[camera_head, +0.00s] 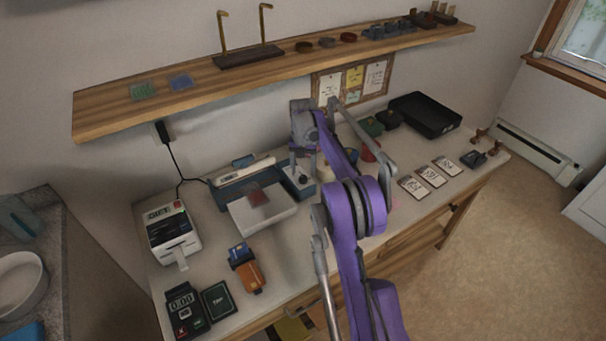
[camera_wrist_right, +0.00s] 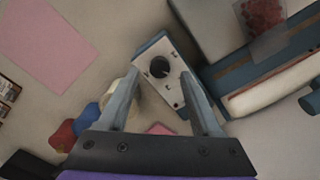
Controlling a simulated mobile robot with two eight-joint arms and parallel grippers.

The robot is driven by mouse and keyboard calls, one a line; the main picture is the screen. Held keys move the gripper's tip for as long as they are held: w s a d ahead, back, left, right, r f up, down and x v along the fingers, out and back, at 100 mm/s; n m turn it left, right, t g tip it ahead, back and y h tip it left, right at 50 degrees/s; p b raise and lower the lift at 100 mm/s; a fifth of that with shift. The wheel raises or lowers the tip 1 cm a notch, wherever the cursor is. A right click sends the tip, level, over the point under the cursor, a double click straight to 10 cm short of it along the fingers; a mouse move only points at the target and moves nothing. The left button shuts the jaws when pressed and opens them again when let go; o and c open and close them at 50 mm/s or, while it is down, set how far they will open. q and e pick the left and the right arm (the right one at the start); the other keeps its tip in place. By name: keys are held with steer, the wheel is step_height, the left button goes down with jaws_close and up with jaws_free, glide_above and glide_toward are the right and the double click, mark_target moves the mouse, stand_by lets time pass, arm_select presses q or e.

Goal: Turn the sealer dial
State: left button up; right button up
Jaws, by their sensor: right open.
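The sealer (camera_head: 262,198) stands near the middle of the bench, with a long white bar and a small packet of red bits on its white plate. Its control box (camera_head: 300,188) is at its right end. In the right wrist view, the round dark dial (camera_wrist_right: 160,67) sits on the box's pale panel (camera_wrist_right: 172,88). My right gripper (camera_wrist_right: 161,77) is open and empty, its fingers on either side of the dial, seen from above. Whether they touch it cannot be told. In the head view, the right gripper (camera_head: 302,150) is above the box, partly hidden. My left gripper is not in view.
A label printer (camera_head: 172,231), an orange handheld device (camera_head: 246,272) and a scale-like display (camera_head: 184,306) stand at left. Colored items, a black tray (camera_head: 425,115) and several cards (camera_head: 431,177) lie at right. A wooden shelf (camera_head: 200,89) overhangs the bench's back.

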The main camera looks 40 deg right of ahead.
mark_target(303, 178)
step_height(303, 178, up, 8)
steer(key=shift+a, duration=0.1)
stand_by(0.6)
